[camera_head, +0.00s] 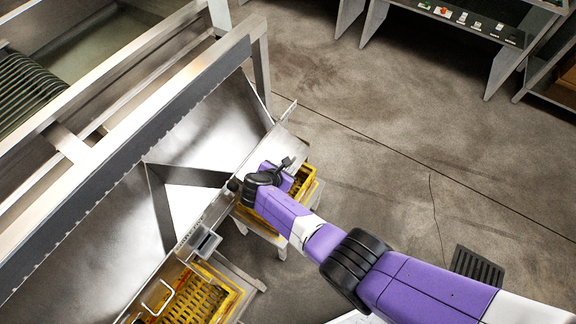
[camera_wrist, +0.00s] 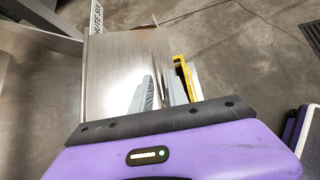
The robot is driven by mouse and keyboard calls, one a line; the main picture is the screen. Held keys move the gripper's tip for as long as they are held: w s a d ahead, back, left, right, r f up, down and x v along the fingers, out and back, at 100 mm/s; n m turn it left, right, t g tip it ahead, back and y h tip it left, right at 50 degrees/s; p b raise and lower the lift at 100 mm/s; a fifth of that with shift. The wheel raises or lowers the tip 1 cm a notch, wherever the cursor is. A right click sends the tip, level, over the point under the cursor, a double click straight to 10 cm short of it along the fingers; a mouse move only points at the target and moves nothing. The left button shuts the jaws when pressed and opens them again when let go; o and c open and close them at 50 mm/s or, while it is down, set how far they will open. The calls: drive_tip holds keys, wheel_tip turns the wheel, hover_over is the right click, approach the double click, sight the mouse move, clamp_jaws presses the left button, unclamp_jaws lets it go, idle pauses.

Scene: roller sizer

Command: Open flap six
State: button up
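The sizer's sloping metal chute (camera_head: 205,125) lies at the left in the head view, with an outlet plate (camera_head: 262,150) at its lower right.
A yellow crate (camera_head: 303,183) stands just beyond my wrist, below the outlet. Another yellow crate (camera_head: 235,298) is at the lower left, near a bent metal handle (camera_head: 160,296). The concrete floor to the right is open, with a dark grate (camera_head: 478,268).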

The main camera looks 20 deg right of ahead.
drive_tip(key=p+v, duration=0.1)
drive_tip(key=v, duration=0.4)
drive_tip(key=shift+s+a+r, duration=0.2)
drive_tip(key=shift+s+r, duration=0.05)
idle(0.4)
